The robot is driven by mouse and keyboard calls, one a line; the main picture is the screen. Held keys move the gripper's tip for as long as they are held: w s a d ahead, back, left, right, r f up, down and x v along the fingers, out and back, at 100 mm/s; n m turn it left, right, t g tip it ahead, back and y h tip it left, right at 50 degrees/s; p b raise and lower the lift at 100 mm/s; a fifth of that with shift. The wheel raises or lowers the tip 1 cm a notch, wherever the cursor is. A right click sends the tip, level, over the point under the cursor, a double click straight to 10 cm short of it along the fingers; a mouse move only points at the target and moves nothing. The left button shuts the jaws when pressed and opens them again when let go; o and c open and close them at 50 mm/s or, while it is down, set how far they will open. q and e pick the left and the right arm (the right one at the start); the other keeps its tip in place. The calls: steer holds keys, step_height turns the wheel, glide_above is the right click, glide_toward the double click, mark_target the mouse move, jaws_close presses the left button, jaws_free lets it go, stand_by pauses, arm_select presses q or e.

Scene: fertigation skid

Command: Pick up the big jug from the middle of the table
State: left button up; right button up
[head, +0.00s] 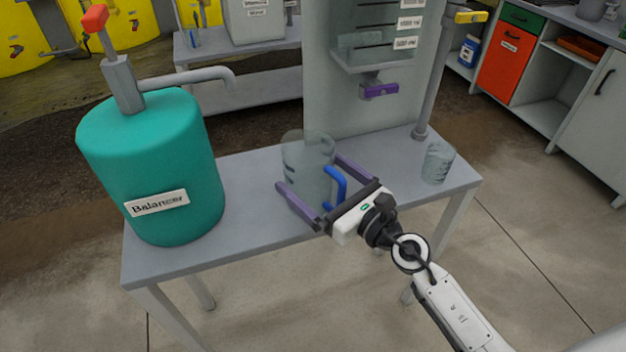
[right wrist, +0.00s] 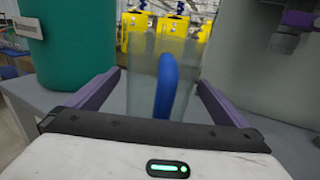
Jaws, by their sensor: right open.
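The big jug (head: 302,160) is clear, with a blue handle (head: 336,187), and stands upright in the middle of the grey table (head: 250,218). My right gripper (head: 308,172) is open, with its two purple fingers on either side of the jug. In the right wrist view the jug (right wrist: 145,85) stands between the fingers, its blue handle (right wrist: 166,90) facing my palm. I cannot tell whether the fingers touch the jug. My left gripper is not in view.
A teal tank (head: 155,165) labelled "Balancer" with a red-tipped pump stands on the left of the table. A small clear beaker (head: 437,163) stands at the right end. A grey-green panel (head: 350,95) with a purple valve (head: 379,91) rises behind the jug.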

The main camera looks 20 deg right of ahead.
steer(key=shift+w+a, duration=0.15)
steer(key=shift+w, duration=0.15)
steer(key=c, duration=1.1)
